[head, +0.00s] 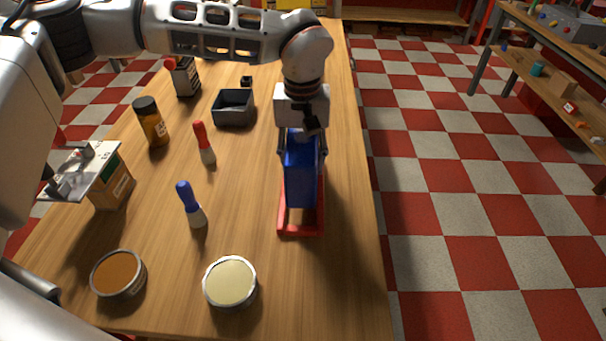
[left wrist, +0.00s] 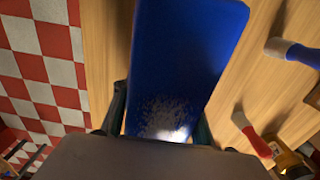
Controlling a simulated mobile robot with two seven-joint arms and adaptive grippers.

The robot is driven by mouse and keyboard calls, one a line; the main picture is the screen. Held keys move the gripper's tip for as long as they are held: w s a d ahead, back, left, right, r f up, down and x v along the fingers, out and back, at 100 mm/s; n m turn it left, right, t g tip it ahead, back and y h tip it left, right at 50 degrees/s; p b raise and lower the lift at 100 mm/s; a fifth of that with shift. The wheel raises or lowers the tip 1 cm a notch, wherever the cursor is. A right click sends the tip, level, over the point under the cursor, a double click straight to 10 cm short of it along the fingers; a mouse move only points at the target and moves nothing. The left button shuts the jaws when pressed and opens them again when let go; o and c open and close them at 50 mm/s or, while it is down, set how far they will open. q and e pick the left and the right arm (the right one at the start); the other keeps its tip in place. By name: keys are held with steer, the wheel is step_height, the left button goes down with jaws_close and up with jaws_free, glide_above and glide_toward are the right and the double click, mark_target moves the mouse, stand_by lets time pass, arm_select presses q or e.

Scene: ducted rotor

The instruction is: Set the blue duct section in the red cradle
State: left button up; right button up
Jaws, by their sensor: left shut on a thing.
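The blue duct section (head: 300,182) is upright near the right side of the table, and it fills the middle of the left wrist view (left wrist: 185,65). My left gripper (head: 302,148) points down from above and is shut on its upper part, with a finger on each side. The red cradle (head: 300,231) is directly below the blue duct section, with its near end and right side showing. The duct's lower end overlaps the cradle; I cannot tell whether it rests on the cradle floor. The cradle does not show in the left wrist view. My right gripper is not in view.
To the left stand a blue-handled tool (head: 190,205), a red-handled tool (head: 204,143), a grey bin (head: 233,108) and an amber bottle (head: 150,122). Two round tins (head: 230,282) (head: 118,275) are at the near edge. The table's right edge is close to the cradle.

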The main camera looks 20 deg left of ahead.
arm_select(q)
step_height(320, 180, down, 4)
steer(key=shift+f+b, duration=0.2)
steer(key=shift+b, duration=0.1)
steer(key=shift+r, duration=0.1)
steer(key=o, duration=1.2)
